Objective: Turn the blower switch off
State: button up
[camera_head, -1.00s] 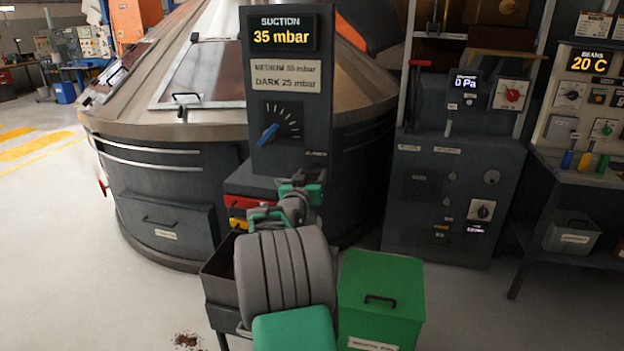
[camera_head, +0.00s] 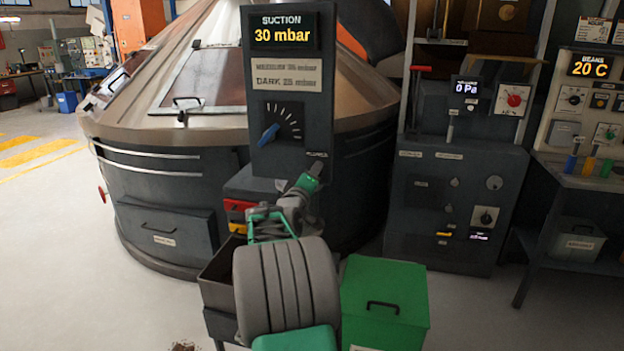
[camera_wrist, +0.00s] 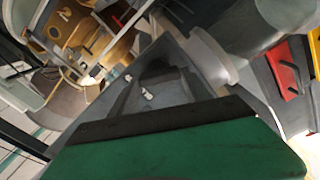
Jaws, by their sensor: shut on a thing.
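The suction panel (camera_head: 290,100) stands in front of the large metal hopper in the head view. Its display reads 30 mbar, and its blue dial knob (camera_head: 268,135) points to the lower left. A small label, too blurred to read surely, sits at the panel's lower right edge. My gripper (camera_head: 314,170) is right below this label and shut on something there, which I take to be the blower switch. The switch itself is hidden behind the gripper, so I cannot tell its position. In the wrist view a green and black part of my gripper (camera_wrist: 170,145) fills the bottom.
A green lidded bin (camera_head: 385,305) stands right of my arm. A dark open bin (camera_head: 218,275) is to its left. The metal hopper (camera_head: 165,195) is behind the panel. A grey control cabinet (camera_head: 455,210) stands to the right. The floor at left is clear.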

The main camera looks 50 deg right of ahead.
jog(key=n, duration=0.5)
jog(key=shift+f+n+p, duration=0.1)
jog(key=shift+n+p, duration=0.2)
dwell(0.4)
jog(key=o, duration=1.4)
jog(key=shift+c, duration=0.2)
jog(key=b+v, duration=0.1)
jog(key=v, duration=0.6)
jog(key=shift+a, duration=0.4)
jog(key=shift+s, duration=0.15)
